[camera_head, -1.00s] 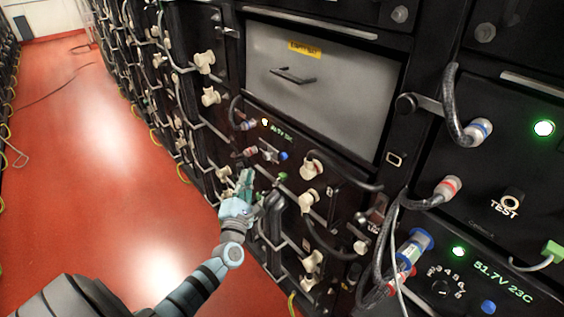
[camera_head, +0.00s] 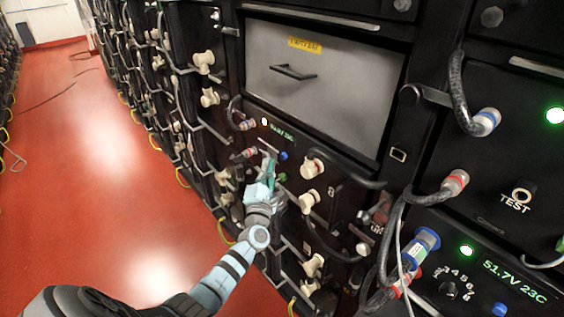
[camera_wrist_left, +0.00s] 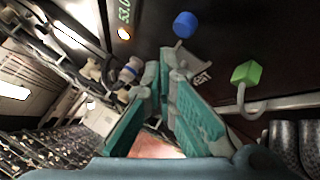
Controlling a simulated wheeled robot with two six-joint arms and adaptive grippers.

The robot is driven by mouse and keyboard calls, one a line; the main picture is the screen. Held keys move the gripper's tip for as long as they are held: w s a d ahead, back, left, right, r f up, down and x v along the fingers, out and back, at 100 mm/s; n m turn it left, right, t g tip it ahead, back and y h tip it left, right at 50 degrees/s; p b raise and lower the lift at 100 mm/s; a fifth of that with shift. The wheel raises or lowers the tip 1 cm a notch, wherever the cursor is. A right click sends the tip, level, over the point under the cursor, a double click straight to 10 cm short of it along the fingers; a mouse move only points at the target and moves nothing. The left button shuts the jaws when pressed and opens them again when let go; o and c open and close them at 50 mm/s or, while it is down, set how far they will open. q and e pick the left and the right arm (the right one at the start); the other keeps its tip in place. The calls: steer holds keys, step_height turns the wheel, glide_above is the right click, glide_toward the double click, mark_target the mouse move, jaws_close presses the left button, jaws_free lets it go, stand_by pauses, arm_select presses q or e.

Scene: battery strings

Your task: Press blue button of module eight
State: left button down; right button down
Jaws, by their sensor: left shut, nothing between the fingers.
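A blue button (camera_head: 283,156) sits on the black front panel of the module below the grey drawer, in the head view. In the left wrist view the blue button (camera_wrist_left: 185,24) shows at the top, ahead of and a little right of the fingertips. My left gripper (camera_head: 268,160) is shut and empty. Its teal fingers are just left of the button in the head view, with a visible gap to it in the left wrist view (camera_wrist_left: 163,68). The module's number is too small to read surely. My right gripper is not in view.
A green connector (camera_wrist_left: 246,73) with a grey cable is right of the fingers in the left wrist view. Cream connectors (camera_head: 312,167) and dark cables stick out around the panel. Another module with a blue button (camera_head: 500,309) is at lower right.

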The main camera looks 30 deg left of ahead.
arm_select(q)
steer(key=shift+w+d, duration=0.15)
steer(key=shift+w, duration=0.35)
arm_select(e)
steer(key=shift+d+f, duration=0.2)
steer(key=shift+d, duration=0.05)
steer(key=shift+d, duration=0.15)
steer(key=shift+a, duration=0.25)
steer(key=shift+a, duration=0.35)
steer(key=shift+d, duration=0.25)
arm_select(q)
steer(key=shift+w+d+b, duration=0.15)
steer(key=shift+w+b, duration=0.15)
steer(key=shift+w, duration=0.1)
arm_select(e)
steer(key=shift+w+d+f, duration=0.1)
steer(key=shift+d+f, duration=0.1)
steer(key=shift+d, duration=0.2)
